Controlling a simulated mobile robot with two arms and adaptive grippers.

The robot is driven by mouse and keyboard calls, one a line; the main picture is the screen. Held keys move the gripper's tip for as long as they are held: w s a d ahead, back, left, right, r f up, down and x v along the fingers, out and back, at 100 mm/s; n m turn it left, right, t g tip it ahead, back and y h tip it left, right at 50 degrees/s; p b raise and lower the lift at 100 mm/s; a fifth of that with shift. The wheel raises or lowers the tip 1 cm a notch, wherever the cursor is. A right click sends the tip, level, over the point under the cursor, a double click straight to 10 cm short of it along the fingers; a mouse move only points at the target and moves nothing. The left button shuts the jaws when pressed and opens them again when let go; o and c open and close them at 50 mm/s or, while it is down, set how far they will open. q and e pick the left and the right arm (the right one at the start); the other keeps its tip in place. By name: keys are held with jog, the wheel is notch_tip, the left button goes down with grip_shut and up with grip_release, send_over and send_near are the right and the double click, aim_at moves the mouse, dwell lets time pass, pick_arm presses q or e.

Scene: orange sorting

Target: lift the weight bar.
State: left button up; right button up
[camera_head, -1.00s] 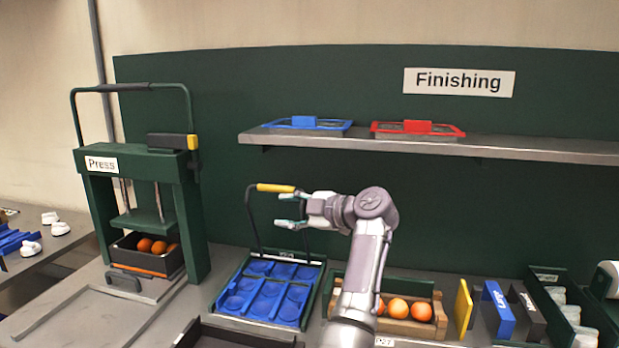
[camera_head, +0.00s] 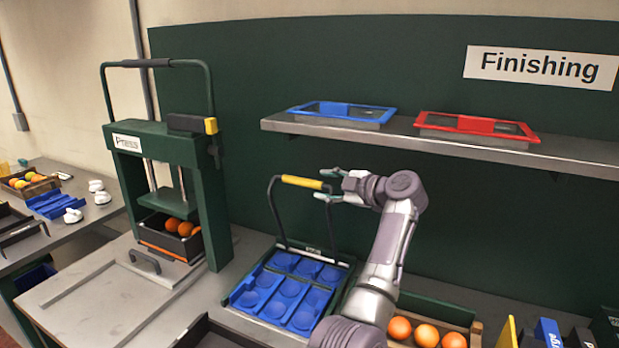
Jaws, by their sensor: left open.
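A dark hooped bar with a yellow grip (camera_head: 301,182) stands upright over a blue tray with several round hollows (camera_head: 285,285). I take this to be the weight bar; the small label at its foot is too small to read. My left gripper (camera_head: 323,186) is open at the right end of the yellow grip, with one finger above and one below that end as seen here. I cannot tell whether they touch the bar. My right gripper is not in view.
A green press (camera_head: 160,150) with a box of oranges stands at left. A crate of oranges (camera_head: 470,332) is right of my left arm. A shelf (camera_head: 400,130) with blue and red framed trays runs above. A side table (camera_head: 75,240) is at far left.

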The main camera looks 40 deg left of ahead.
aim_at(311, 183)
pick_arm(q)
jog(key=p+x, duration=0.1)
jog(key=x, duration=0.4)
jog(key=shift+w, duration=0.15)
jog(key=shift+a+f+p, duration=0.2)
jog(key=shift+a+p, duration=0.1)
jog(key=shift+a, duration=0.4)
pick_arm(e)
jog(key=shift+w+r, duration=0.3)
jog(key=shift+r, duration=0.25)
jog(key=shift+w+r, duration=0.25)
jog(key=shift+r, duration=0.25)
pick_arm(q)
grip_shut()
